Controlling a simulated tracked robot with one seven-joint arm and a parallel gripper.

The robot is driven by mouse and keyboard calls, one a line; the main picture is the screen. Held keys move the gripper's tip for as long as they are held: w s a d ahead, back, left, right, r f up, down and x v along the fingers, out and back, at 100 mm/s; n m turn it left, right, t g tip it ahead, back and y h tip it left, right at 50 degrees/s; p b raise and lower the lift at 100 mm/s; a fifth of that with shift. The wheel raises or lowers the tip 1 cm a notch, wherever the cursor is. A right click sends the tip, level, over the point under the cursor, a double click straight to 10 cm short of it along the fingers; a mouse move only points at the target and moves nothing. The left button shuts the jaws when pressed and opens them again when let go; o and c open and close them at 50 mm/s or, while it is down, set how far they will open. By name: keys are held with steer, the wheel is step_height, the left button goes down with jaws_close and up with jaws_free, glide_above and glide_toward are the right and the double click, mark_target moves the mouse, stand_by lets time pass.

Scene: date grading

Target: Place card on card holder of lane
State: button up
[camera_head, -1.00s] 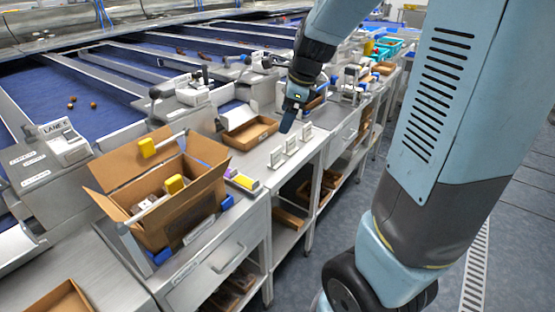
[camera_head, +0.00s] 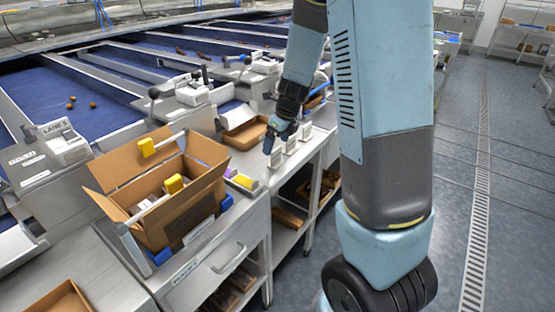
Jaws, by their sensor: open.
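Several small white upright pieces stand in a row on the steel counter (camera_head: 262,168), among them a near one (camera_head: 276,158), a middle one (camera_head: 291,144) and a far one (camera_head: 305,131). I cannot tell at this size which are cards and which are card holders. My gripper (camera_head: 269,147) points down just left of the near piece, open. I see no card between its fingers, and whether it touches anything is unclear.
An open cardboard box (camera_head: 180,212) with yellow-topped items stands on the left of the counter. A shallow brown tray (camera_head: 252,132) lies behind my gripper. Purple and yellow blocks (camera_head: 243,182) lie near the front edge. Blue sorting lanes (camera_head: 80,88) run behind. The floor at right is clear.

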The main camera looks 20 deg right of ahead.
mark_target(276, 149)
steer(key=shift+s+x, duration=0.2)
steer(key=shift+x, duration=1.3)
steer(key=shift+s+x, duration=0.2)
steer(key=shift+x, duration=1.25)
steer(key=shift+d+f, duration=0.1)
steer(key=shift+f, duration=0.05)
steer(key=c, duration=1.1)
